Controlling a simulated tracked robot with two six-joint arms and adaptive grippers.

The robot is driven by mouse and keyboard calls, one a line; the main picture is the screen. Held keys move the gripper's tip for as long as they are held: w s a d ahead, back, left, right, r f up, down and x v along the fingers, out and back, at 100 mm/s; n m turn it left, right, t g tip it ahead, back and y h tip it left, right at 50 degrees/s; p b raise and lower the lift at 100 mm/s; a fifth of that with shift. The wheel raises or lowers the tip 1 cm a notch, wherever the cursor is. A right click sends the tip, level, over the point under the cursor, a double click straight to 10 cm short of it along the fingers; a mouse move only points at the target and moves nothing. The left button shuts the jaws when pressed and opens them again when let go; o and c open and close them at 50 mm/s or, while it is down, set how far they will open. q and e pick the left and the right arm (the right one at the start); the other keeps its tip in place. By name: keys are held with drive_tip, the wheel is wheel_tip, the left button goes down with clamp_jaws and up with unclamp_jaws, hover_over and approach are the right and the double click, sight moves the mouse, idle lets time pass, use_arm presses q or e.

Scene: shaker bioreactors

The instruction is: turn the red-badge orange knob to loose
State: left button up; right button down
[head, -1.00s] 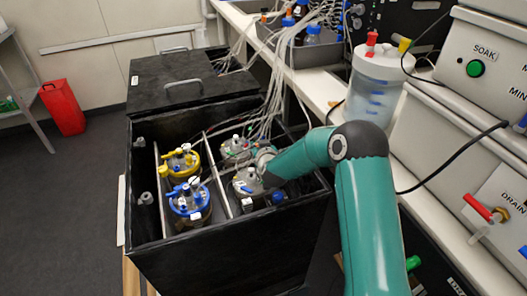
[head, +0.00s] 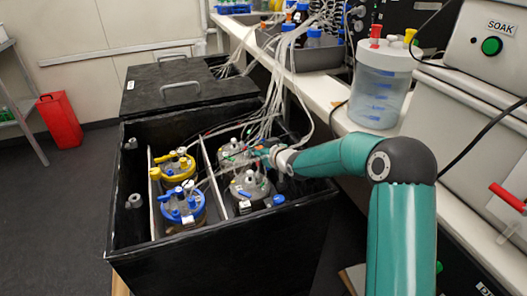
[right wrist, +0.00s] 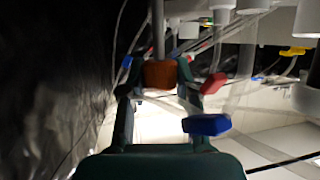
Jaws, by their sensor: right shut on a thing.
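The orange knob (right wrist: 160,74) sits on a grey rod between the fingertips of my right gripper (right wrist: 158,88) in the right wrist view. The fingers are shut on it from both sides. A red badge (right wrist: 213,83) is just to the right of the knob, beside the right finger. In the head view my right gripper (head: 266,152) is at the right-hand vessels inside the black box, and the knob is too small there to tell clearly. My left gripper is not in view.
A blue tab (right wrist: 206,124) is close to the right finger. A dark wall (right wrist: 50,80) lies on the left. The black box (head: 215,246) also holds a yellow-topped vessel (head: 174,166) and a blue-topped vessel (head: 182,205). Tubes (head: 278,85) hang above the gripper.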

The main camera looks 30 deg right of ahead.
drive_tip(key=shift+s+f, duration=0.1)
drive_tip(key=shift+f, duration=0.1)
drive_tip(key=c, duration=0.8)
unclamp_jaws()
drive_tip(key=shift+r, duration=0.1)
drive_tip(key=shift+r, duration=0.15)
drive_tip(key=shift+r, duration=0.25)
wheel_tip(320, 180, up, 9)
drive_tip(key=shift+r, duration=0.1)
